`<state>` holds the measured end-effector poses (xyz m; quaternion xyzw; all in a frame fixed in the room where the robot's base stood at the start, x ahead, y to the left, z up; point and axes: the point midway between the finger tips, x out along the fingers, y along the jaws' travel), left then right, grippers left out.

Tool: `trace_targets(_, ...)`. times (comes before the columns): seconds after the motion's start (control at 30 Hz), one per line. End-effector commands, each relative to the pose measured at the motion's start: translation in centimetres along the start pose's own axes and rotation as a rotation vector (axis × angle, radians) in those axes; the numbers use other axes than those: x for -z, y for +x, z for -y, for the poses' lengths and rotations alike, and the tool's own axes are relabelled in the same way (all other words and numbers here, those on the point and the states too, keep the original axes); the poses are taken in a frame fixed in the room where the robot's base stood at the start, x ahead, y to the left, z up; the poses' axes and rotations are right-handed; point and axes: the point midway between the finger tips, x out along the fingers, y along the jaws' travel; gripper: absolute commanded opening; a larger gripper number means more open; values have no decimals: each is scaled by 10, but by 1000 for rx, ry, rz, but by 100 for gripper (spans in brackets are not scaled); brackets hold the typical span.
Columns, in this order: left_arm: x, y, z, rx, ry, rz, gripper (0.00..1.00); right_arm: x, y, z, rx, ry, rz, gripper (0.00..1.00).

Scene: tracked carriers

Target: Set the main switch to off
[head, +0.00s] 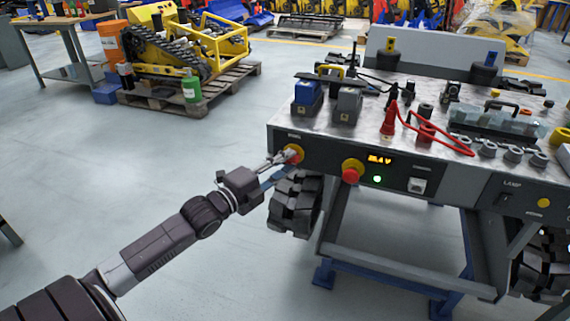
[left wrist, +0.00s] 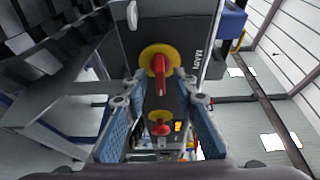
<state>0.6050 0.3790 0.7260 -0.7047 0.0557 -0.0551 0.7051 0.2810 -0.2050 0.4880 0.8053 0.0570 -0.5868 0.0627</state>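The main switch (head: 294,153) is a red handle on a round yellow plate at the left end of the carrier's dark front panel. In the left wrist view the switch (left wrist: 161,72) shows close up, beside a white label that seems to read MAIN. My left gripper (head: 280,158) is at the switch. In the left wrist view its blue-padded fingers stand apart on either side of the red handle, with gaps visible, so it looks open. Whether a fingertip touches the handle or plate is unclear. My right gripper is in neither view.
A red button on a yellow base (head: 351,171) sits right of the switch, near a lit display (head: 380,160) and a green light (head: 377,179). A black track (head: 294,203) lies below the switch.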

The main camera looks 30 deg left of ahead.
Motion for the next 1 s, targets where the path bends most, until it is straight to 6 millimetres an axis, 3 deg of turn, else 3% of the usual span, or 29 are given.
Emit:
trace_targets(0.07, 0, 0, 0, 0, 0, 0, 24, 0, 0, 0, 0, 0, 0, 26)
trace_targets(0.3, 0, 0, 0, 0, 0, 0, 0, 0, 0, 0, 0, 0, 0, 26)
trace_targets(0.67, 0, 0, 0, 8, -21, 0, 0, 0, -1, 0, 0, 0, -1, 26)
trace_targets(1.0, 0, 0, -1, 79, -198, 1, 0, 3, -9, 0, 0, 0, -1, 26)
